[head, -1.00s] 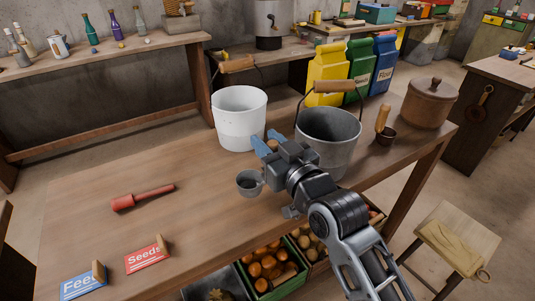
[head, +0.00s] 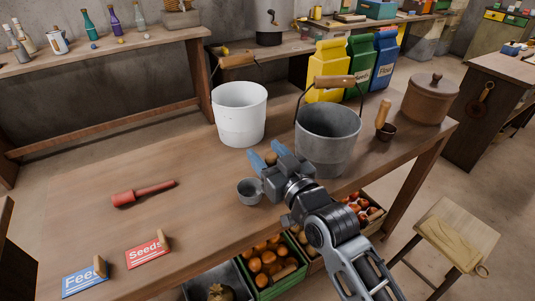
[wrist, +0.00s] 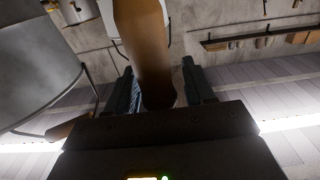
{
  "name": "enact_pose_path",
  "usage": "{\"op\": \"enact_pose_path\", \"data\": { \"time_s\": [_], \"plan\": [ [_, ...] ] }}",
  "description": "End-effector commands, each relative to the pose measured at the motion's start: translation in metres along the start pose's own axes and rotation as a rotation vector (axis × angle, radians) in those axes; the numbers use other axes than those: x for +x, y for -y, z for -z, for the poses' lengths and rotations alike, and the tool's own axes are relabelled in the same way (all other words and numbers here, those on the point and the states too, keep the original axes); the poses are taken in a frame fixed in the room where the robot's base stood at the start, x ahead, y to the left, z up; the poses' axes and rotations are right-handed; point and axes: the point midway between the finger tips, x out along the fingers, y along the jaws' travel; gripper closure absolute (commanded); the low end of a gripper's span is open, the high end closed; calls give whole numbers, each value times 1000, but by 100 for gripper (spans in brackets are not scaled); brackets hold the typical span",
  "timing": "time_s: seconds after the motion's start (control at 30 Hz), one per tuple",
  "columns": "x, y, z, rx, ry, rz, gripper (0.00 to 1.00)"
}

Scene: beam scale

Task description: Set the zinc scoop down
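The zinc scoop (head: 249,192) is a small grey metal cup with an upright wooden handle. In the head view its cup is just left of and below my gripper (head: 262,159), over the middle of the bench. In the wrist view the wooden handle (wrist: 145,45) runs between my two fingers. My gripper is shut on this handle. The cup is close to the bench top (head: 195,225); I cannot tell whether it touches. The cup is not clear in the wrist view.
A white bucket (head: 239,115) and a grey bucket (head: 326,140) stand behind my gripper. A darker scoop (head: 385,130) and a lidded wooden pot (head: 430,98) are at right. A red mallet (head: 143,194), a Seeds sign (head: 147,254) and a Feed sign (head: 84,280) lie left, with clear bench between.

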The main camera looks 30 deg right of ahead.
Motion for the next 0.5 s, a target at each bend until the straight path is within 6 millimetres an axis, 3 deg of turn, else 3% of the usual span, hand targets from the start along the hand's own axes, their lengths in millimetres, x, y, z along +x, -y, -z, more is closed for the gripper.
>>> {"op": "enact_pose_path", "data": {
  "time_s": [0.37,0.5],
  "plan": [
    [0,0,5,0,0,0,42],
    [-18,0,0,0,2,0,42]
  ]
}}
